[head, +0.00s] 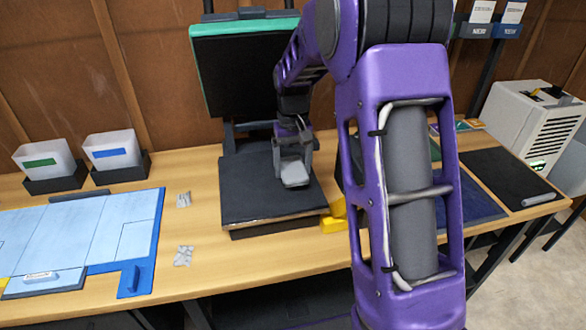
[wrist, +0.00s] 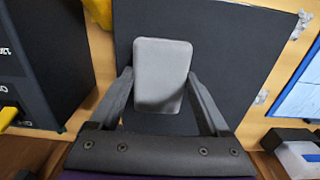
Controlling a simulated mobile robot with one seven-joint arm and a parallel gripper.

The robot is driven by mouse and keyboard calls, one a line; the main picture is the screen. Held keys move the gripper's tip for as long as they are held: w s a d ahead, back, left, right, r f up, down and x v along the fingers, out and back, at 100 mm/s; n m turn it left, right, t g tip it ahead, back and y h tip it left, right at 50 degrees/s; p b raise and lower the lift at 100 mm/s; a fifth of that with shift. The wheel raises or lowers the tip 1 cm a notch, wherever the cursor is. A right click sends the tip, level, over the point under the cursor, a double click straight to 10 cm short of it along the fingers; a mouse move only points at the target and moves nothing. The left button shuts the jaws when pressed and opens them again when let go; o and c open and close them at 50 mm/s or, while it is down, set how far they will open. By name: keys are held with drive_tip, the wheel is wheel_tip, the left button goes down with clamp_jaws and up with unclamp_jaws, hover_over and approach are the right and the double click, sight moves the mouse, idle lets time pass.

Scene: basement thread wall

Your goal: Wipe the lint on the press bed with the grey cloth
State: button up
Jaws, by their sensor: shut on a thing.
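My gripper (head: 295,165) is shut on the grey cloth (head: 296,176), a folded pad with rounded corners. In the wrist view, the cloth (wrist: 162,65) sits between the two fingers of my gripper (wrist: 161,82). The cloth is over the black press bed (head: 255,190), near its middle right. I cannot tell whether it touches the bed. The bed also fills the middle of the wrist view (wrist: 230,50). I make out no lint on the visible bed; the cloth and gripper hide part of it.
The press lid (head: 240,70) stands raised behind the bed. Two grey crumpled scraps (head: 183,200) (head: 183,256) lie on the table left of the bed. A blue board (head: 90,240) lies farther left. A yellow piece (head: 334,222) is at the bed's right front.

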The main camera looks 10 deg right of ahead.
drive_tip(key=shift+r+p, duration=1.3)
drive_tip(key=shift+r, duration=1.3)
